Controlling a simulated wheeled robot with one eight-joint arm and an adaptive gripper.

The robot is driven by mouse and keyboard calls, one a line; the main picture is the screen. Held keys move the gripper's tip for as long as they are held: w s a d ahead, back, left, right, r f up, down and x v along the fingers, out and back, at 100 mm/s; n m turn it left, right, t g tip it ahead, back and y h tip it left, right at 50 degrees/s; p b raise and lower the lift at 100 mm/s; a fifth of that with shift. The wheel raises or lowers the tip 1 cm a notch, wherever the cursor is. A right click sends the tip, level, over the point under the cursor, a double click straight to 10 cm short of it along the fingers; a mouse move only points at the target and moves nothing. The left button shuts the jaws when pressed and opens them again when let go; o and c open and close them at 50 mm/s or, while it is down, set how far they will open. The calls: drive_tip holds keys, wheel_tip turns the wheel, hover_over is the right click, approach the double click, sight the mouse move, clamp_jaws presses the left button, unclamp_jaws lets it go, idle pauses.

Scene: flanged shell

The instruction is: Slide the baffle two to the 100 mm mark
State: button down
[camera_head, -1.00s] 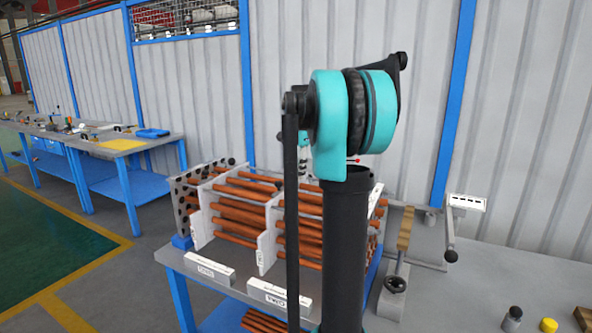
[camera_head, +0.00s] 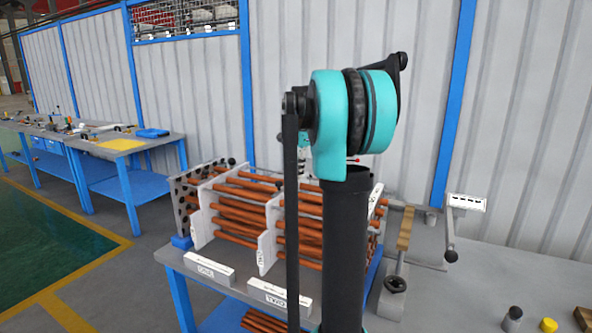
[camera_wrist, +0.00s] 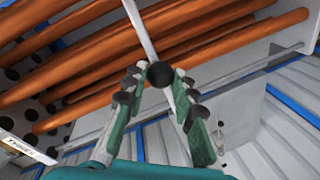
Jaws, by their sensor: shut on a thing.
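In the wrist view my gripper (camera_wrist: 158,82) has its two fingers on either side of a round black knob (camera_wrist: 160,73) and is shut on it. The knob sits at the edge of a thin white plate (camera_wrist: 138,22), seen edge-on, which I take to be a baffle. In the head view two white baffle plates, one on the left (camera_head: 203,226) and one nearer the middle (camera_head: 267,250), stand upright around copper-coloured rods. My arm hides the right part of the assembly and most of my gripper there. I cannot read a 100 mm mark.
Two white label blocks (camera_head: 208,268) lie along the table's front edge; the right one reads TWO (camera_head: 279,298). A perforated end plate (camera_head: 186,205) stands at the left. Copper rods (camera_wrist: 75,55) run close to my fingers.

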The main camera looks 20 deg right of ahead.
drive_tip(key=s+d, duration=0.7)
drive_tip(key=c, duration=1.2)
unclamp_jaws()
drive_tip(key=r, duration=0.4)
drive_tip(key=s+r, duration=0.1)
drive_tip(key=r, duration=0.3)
drive_tip(key=s+r, duration=0.1)
drive_tip(key=r, duration=0.2)
drive_tip(key=shift+s+d+r, duration=0.15)
drive_tip(key=shift+d+r, duration=0.1)
drive_tip(key=shift+r, duration=0.15)
